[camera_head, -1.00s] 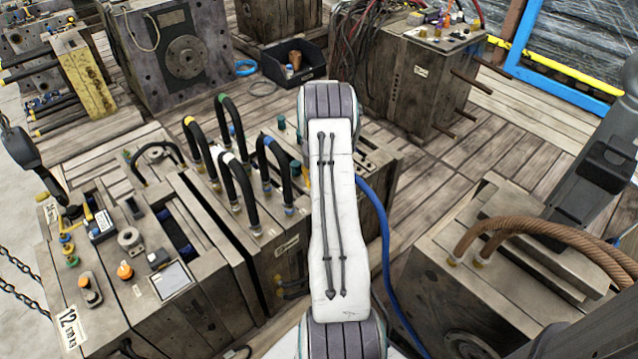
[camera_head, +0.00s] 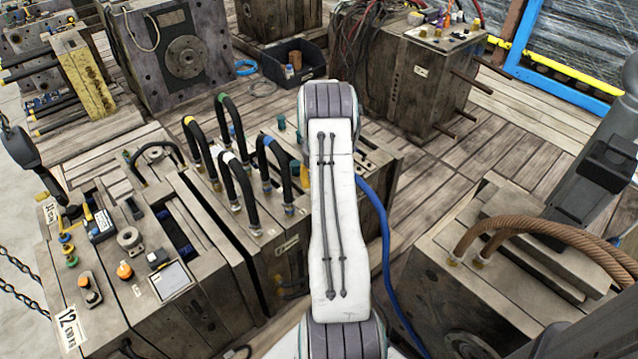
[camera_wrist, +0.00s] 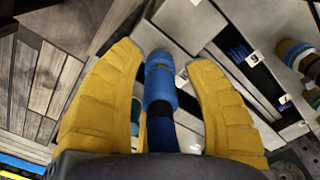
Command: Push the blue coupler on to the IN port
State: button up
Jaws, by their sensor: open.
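In the wrist view, the blue coupler (camera_wrist: 160,82) sits between the two yellow fingers of my gripper (camera_wrist: 161,58), with a dark blue hose below it in the picture. The fingers are open, with a gap visible on both sides of the coupler. The coupler's far end points at a grey metal face, and I cannot tell whether it touches. I cannot make out the IN port or its label. In the head view my arm hides the gripper and this coupler.
In the head view, a mould block with several looped black hoses (camera_head: 238,190) stands left of my arm. A blue hose (camera_head: 380,235) runs down at its right. A block with brown hoses (camera_head: 520,230) stands at right. Boards between the blocks are partly clear.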

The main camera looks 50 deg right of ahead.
notch_tip(320, 180, up, 12)
jog(key=shift+f, duration=0.1)
dwell(0.5)
dwell(0.5)
jog(key=shift+w+d+f, duration=0.1)
jog(key=shift+f, duration=0.1)
jog(key=s+a+f+g+y, duration=0.1)
jog(key=s+a+f, duration=0.4)
jog(key=s+a+r+n, duration=0.2)
jog(key=s+a+r, duration=0.25)
jog(key=a, duration=0.35)
jog(key=s+a+r+n, duration=0.1)
jog(key=s+a+r, duration=0.3)
jog(key=a, duration=0.5)
jog(key=s+a+r+n, duration=0.2)
jog(key=s+a+r, duration=0.1)
jog(key=s+a, duration=0.4)
jog(key=w+a+r+n+t+h, duration=0.1)
jog(key=a+r+n+t, duration=0.25)
jog(key=a+r, duration=0.35)
jog(key=w+p+v, duration=0.3)
jog(key=p+v, duration=1.1)
jog(key=shift+a+r+t+p, duration=0.15)
jog(key=shift+r+t+p, duration=0.25)
jog(key=shift+r, duration=0.2)
